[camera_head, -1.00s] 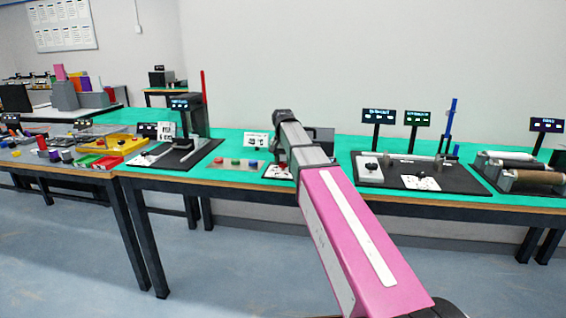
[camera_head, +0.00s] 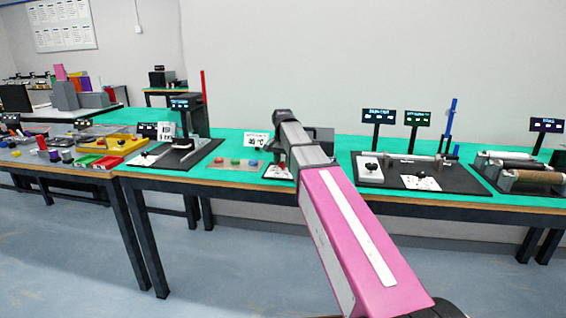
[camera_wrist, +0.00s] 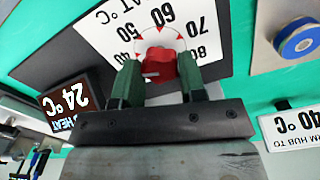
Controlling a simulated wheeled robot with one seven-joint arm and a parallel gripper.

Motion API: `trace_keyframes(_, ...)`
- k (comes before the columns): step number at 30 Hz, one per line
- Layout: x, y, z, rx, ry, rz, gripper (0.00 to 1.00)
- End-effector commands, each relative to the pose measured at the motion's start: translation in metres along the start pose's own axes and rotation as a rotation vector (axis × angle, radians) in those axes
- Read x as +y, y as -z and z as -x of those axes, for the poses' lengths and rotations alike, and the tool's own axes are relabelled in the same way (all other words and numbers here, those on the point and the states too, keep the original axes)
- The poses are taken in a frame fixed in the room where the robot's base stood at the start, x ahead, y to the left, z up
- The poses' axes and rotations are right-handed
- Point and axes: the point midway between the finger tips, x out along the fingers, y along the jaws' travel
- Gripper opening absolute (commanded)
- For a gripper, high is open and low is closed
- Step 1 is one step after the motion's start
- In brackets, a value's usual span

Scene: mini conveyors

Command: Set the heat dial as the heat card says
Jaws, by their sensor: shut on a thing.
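The red heat dial (camera_wrist: 160,66) sits on a white plate printed with a 40 to 80 °C scale (camera_wrist: 205,18) in the wrist view. A pale mark on the dial faces left, toward the 40 side. My gripper (camera_wrist: 160,72) is shut on the dial, with a green finger on each side. A dark heat display (camera_wrist: 78,100) reads 24 °C. The white heat card (camera_wrist: 292,125) is cut off by the wrist view's edge; it ends in 0 °C. The card also stands behind the buttons in the head view (camera_head: 256,139).
A plate with several coloured buttons (camera_head: 235,164) lies left of my arm; a blue one (camera_wrist: 299,43) shows in the wrist view. A black station with a red post (camera_head: 203,88) stands further left. Right of my arm is a black board (camera_head: 450,178) with two displays on posts.

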Motion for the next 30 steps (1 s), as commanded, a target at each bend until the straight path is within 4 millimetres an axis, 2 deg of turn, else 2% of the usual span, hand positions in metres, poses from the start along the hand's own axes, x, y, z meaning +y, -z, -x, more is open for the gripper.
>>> trace_keyframes(1, 0.0, 0.0, 0.0, 0.0, 0.0, 0.001, 0.41)
trace_keyframes(3, 0.0, 0.0, 0.0, 0.0, 0.0, 0.001, 0.64)
trace_keyframes(12, 0.0, 0.0, 0.001, 0.0, 0.0, 0.001, 0.64)
trace_keyframes(16, -0.001, 0.001, 0.008, 0.001, 0.001, 0.001, 0.64)
trace_keyframes(30, -0.001, 0.001, 0.085, 0.001, 0.001, 0.001, 0.64)
